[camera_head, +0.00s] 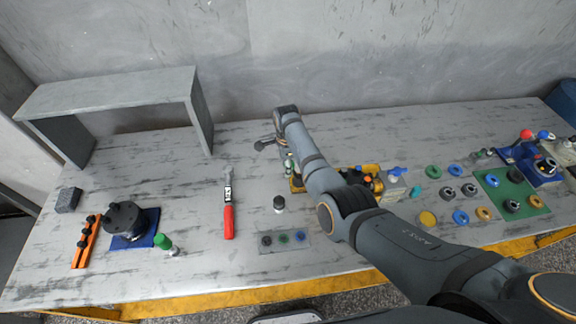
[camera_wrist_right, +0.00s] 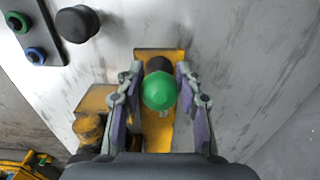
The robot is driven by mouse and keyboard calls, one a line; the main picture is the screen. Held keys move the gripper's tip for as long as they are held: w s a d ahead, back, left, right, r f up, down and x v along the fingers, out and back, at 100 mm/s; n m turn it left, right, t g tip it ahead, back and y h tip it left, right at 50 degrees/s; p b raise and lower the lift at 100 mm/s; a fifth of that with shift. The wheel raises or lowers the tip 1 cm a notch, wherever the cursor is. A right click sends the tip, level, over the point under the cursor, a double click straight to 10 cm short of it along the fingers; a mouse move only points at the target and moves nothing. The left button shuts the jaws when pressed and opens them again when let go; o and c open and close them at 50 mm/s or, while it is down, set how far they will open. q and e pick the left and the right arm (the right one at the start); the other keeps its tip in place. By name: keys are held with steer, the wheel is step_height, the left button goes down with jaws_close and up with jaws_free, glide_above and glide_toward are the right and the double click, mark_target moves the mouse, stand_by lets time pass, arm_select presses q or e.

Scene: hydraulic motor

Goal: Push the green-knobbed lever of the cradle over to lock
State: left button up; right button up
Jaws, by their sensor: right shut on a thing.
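The lever's green knob (camera_wrist_right: 160,91) is between the fingers of my right gripper (camera_wrist_right: 160,84) in the right wrist view. The right gripper is shut on it, with one finger on each side. The cradle's yellow base (camera_wrist_right: 158,128) shows beneath the knob. In the head view the yellow cradle (camera_head: 297,184) stands in the middle of the table, partly hidden behind my right arm. The lever's tilt cannot be told from these views. My left gripper is not in view.
A red-handled tool (camera_head: 228,222) and a grey plate with rings (camera_head: 271,244) lie left of my arm. A dark round-flanged part (camera_head: 124,218) stands on a blue base at left. Rings and a green mat (camera_head: 497,181) lie at right. A grey shelf (camera_head: 110,91) stands at back left.

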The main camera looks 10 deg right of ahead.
steer(key=shift+a+f, duration=0.1)
steer(key=shift+a+f+b, duration=0.3)
steer(key=shift+a+b, duration=0.25)
steer(key=shift+a, duration=0.05)
steer(key=o, duration=0.8)
steer(key=shift+c, duration=0.2)
steer(key=shift+r, duration=0.1)
step_height(320, 180, up, 6)
steer(key=p, duration=0.6)
